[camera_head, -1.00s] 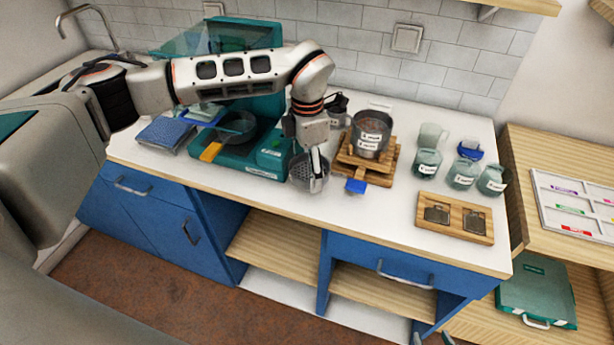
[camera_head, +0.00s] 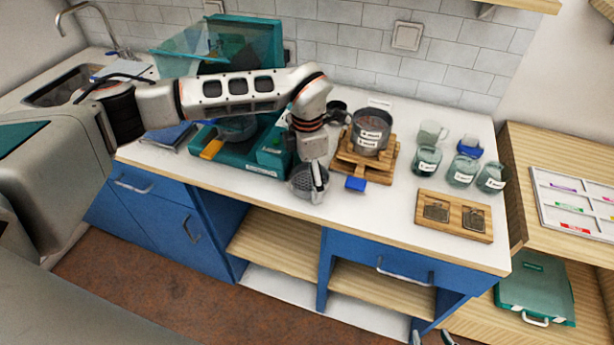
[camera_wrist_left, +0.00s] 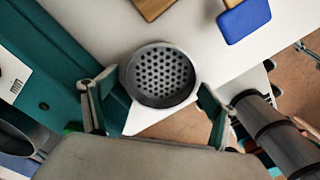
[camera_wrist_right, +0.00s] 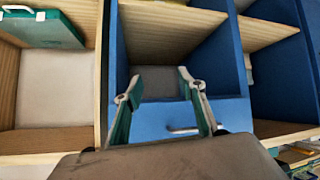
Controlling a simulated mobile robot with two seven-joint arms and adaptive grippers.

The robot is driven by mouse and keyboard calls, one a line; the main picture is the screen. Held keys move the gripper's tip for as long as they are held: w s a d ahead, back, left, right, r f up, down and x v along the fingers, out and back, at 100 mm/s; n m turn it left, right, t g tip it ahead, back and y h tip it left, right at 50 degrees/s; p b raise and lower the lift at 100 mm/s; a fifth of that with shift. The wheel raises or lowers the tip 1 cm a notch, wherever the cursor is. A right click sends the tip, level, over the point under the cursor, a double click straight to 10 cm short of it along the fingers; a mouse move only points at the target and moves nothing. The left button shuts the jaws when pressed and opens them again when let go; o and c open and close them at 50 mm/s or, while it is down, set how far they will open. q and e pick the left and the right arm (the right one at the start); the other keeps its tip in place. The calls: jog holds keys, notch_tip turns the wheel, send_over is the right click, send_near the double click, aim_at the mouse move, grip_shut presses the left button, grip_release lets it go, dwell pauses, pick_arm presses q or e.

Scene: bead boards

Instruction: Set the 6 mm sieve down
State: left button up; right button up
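A round grey metal sieve (camera_head: 302,188) with a perforated bottom is at the front edge of the white counter. It also shows in the left wrist view (camera_wrist_left: 160,75), where its holes face me and no size label is readable. My left gripper (camera_head: 318,190) points down at the sieve. In the left wrist view its two fingers (camera_wrist_left: 157,90) stand on opposite sides of the sieve, close against its wall. Whether the sieve's underside touches the counter cannot be told. My right gripper (camera_wrist_right: 158,76) is open and empty, low in front of the blue cabinet.
A steel pot (camera_head: 370,132) stands on a wooden stand (camera_head: 383,165), right of the sieve, with a blue block (camera_head: 356,185) in front. A teal machine (camera_head: 237,160) is on the left. Jars (camera_head: 463,172) and a wooden board (camera_head: 455,218) stand right. Counter between blue block and board is clear.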

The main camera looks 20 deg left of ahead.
aim_at(307, 185)
pick_arm(q)
notch_tip(307, 185, up, 12)
jog(key=b, duration=0.1)
jog(key=shift+r, duration=0.15)
dwell(0.5)
jog(key=shift+s, duration=0.1)
